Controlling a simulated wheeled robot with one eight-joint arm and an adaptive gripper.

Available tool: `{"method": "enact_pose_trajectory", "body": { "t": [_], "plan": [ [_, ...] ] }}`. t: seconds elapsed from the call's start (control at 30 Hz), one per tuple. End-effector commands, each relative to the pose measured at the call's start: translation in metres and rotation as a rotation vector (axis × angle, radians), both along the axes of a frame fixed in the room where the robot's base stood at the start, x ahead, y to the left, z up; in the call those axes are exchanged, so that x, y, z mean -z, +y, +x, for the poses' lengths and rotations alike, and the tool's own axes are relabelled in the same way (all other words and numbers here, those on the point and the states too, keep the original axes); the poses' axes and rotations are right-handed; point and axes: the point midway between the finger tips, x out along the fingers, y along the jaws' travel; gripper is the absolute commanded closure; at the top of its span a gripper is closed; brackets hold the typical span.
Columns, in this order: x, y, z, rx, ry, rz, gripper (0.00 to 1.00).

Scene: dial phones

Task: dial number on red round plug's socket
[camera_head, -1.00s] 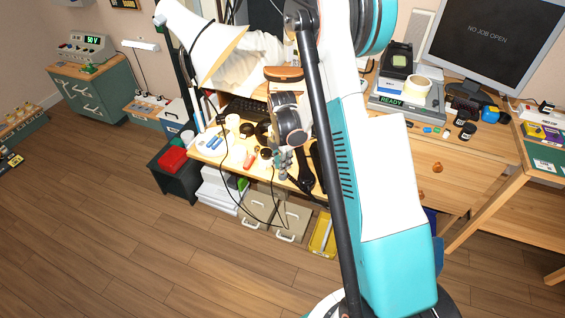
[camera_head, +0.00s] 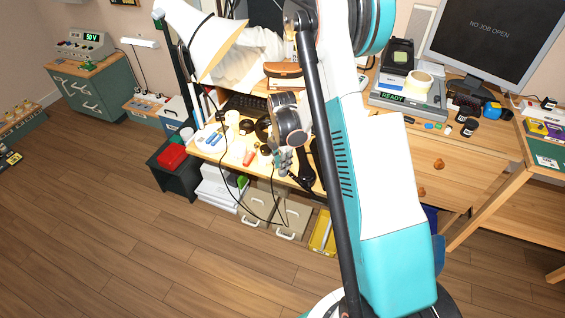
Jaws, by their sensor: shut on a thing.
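My gripper (camera_head: 284,160) is low over the front of the cluttered desk (camera_head: 221,158), small and partly hidden by my own arm. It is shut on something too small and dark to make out. A long black object (camera_head: 306,168), perhaps a phone handset, lies just right of the fingers; I cannot tell whether they touch. A small orange-red object (camera_head: 249,158) is on the desk left of the gripper. I cannot make out a red round plug, its socket or a dial.
A white lamp (camera_head: 201,42) overhangs the desk's left side. Thin black cables (camera_head: 246,208) hang in loops before the drawers. A dark box with a red top (camera_head: 171,157) stands left. A monitor (camera_head: 490,42) stands right. The wooden floor (camera_head: 130,235) in front is clear.

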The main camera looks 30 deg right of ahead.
Motion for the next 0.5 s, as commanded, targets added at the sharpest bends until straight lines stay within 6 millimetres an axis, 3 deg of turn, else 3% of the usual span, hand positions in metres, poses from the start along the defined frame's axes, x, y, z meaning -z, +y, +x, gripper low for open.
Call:
{"method": "enact_pose_trajectory", "body": {
  "t": [0.03,0.1,0.17,0.5],
  "plan": [
    [-0.0002,0.0000,0.0000,0.000,0.000,0.000,0.98],
    [-0.0002,0.0000,0.0000,0.000,0.000,0.000,0.76],
    [-0.0002,0.0000,0.0000,0.000,0.000,0.000,0.64],
    [-0.0010,0.0000,0.0000,0.000,0.000,0.000,0.64]
  ]
}}
